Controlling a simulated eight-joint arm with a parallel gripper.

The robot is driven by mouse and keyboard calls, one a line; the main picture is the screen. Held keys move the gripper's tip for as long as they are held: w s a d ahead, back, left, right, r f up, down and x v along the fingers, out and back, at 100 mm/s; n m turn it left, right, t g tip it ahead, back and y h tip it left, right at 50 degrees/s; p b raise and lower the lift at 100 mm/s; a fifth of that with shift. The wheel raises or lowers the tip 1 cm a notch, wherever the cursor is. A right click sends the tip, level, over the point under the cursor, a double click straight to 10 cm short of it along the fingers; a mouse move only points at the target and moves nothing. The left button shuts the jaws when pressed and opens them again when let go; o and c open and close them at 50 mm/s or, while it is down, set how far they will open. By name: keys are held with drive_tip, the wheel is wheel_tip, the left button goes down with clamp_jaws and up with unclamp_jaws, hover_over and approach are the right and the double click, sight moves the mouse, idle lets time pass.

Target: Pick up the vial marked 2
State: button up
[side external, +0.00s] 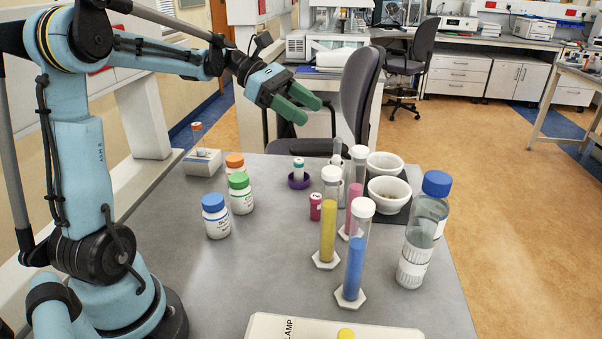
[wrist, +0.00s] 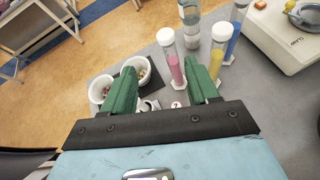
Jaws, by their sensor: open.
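A small magenta vial (side external: 315,206) with a pale mark on its top stands in the middle of the grey table. A short white-and-teal vial (side external: 298,168) stands in a purple holder (side external: 298,181) behind it. I cannot read a clear 2 on either. In the wrist view, a small round white top with a red mark (wrist: 177,105) shows low between the green fingers, partly cut off by the gripper body. My gripper (side external: 304,108) is open and empty, high above the table's back part, apart from the vials. Its spread fingers also show in the wrist view (wrist: 162,84).
Tall capped cylinders, yellow (side external: 328,230), blue (side external: 354,265) and pink (side external: 357,205), stand close to the right. White bowls (side external: 389,192) and a blue-capped bottle (side external: 424,232) are beyond them. Capped jars (side external: 215,218) stand left. A white device (side external: 300,330) is in front.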

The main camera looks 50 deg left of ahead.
drive_tip(key=a+n+h, duration=0.1)
drive_tip(key=a, duration=0.1)
approach(316, 196)
drive_tip(key=x, duration=0.5)
drive_tip(key=shift+f, duration=0.25)
drive_tip(key=shift+d+f, duration=0.1)
drive_tip(key=shift+f, duration=0.2)
drive_tip(key=shift+x, duration=2.35)
drive_tip(key=c, duration=1)
